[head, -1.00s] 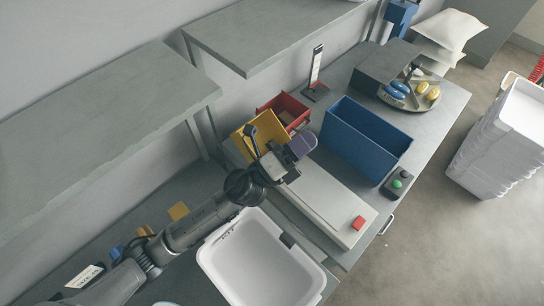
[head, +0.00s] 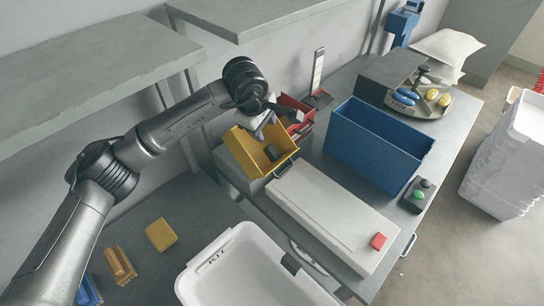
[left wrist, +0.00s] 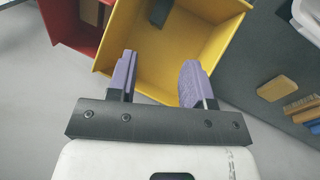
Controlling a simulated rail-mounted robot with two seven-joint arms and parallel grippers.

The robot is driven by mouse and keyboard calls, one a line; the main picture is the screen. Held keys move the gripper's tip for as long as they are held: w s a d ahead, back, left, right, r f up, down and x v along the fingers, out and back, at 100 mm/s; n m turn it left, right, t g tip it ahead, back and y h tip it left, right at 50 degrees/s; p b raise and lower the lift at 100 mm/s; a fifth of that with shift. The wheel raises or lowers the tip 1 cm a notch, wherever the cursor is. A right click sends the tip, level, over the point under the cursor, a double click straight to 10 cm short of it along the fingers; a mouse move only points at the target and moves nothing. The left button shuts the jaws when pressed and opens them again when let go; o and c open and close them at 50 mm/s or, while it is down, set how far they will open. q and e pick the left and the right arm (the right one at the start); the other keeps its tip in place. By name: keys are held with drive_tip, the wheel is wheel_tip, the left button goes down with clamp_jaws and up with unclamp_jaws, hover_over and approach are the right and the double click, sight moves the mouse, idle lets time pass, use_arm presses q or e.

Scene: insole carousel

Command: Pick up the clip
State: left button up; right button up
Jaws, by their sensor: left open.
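A small dark piece, which may be the clip, lies inside the yellow bin (head: 238,152); the piece shows in the head view (head: 271,153) and at the top of the left wrist view (left wrist: 160,11). I cannot make out its shape. My left gripper (left wrist: 157,75) is open and empty, its purple fingers apart over the near edge of the yellow bin in the left wrist view. In the head view the gripper (head: 264,124) is above the bin's back side, partly hidden by its own wrist. My right gripper is not in view.
A red bin (head: 305,128) stands beside the yellow one, with an item in it. A blue bin (head: 378,140), a pale box lid (head: 330,215) and a white tote (head: 235,270) are nearby. Grey shelves (head: 90,75) hang over the bench at left.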

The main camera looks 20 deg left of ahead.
use_arm(q)
drive_tip(key=b, duration=0.1)
hover_over(271, 149)
drive_tip(key=s, duration=0.2)
drive_tip(key=f, duration=0.7)
drive_tip(key=shift+w+a+f, duration=0.15)
drive_tip(key=shift+w+a, duration=0.05)
drive_tip(key=shift+b+x, duration=0.65)
drive_tip(key=shift+x, duration=2)
drive_tip(key=c, duration=0.9)
drive_tip(key=shift+o, duration=0.2)
